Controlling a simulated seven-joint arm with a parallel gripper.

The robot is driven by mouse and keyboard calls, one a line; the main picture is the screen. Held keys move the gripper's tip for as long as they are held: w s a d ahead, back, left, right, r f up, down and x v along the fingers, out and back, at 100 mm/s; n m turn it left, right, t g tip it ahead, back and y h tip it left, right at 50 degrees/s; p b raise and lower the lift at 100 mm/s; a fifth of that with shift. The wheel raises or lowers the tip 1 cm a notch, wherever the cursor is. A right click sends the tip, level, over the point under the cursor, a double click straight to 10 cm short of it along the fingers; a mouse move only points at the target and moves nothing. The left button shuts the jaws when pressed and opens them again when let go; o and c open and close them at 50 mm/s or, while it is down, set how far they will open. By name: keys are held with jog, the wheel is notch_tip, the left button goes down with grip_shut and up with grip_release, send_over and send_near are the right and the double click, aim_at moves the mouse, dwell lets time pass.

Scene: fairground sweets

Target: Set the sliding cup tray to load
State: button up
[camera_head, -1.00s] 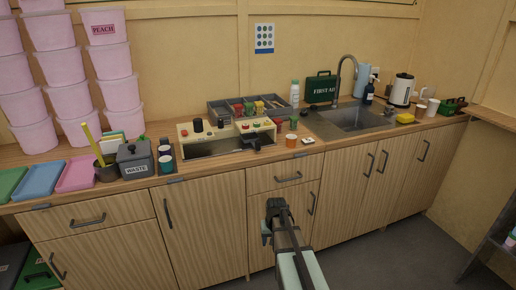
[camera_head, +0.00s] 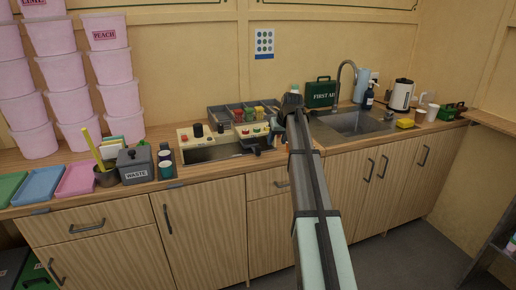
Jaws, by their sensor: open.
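A cream machine (camera_head: 196,137) with coloured knobs stands on the wooden counter. A dark sliding tray (camera_head: 208,153) sits low in its front, with a dark block-like part (camera_head: 249,146) at its right end. I cannot tell the tray's setting or any load mark. My gripper (camera_head: 280,124) is raised over the counter just right of the machine, apart from the tray as far as I can see. It is open and seems empty; its fingers are small and dark here. My arm hides the counter right of the machine.
A grey compartment box (camera_head: 228,113) stands behind the machine. A grey waste bin (camera_head: 135,165) and dark cups (camera_head: 165,160) stand to its left. The sink (camera_head: 355,124) with a tall tap and a green first aid box (camera_head: 320,93) are to the right.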

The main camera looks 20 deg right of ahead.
aim_at(258, 146)
jog(key=w+r+n+y, duration=0.1)
jog(key=w+r+n, duration=0.2)
jog(key=w+r, duration=0.3)
jog(key=a+f+n, duration=0.2)
jog(key=f, duration=0.2)
jog(key=a+f+n+g+y, duration=0.1)
jog(key=a+f+n, duration=0.1)
jog(key=f, duration=0.2)
jog(key=a+f+n+g, duration=0.1)
jog(key=a+f+n, duration=0.1)
jog(key=f+n, duration=0.1)
jog(key=shift+w+f+y, duration=0.25)
jog(key=shift+f+y, duration=0.05)
jog(key=shift+f, duration=0.25)
jog(key=shift+c, duration=0.2)
grip_shut()
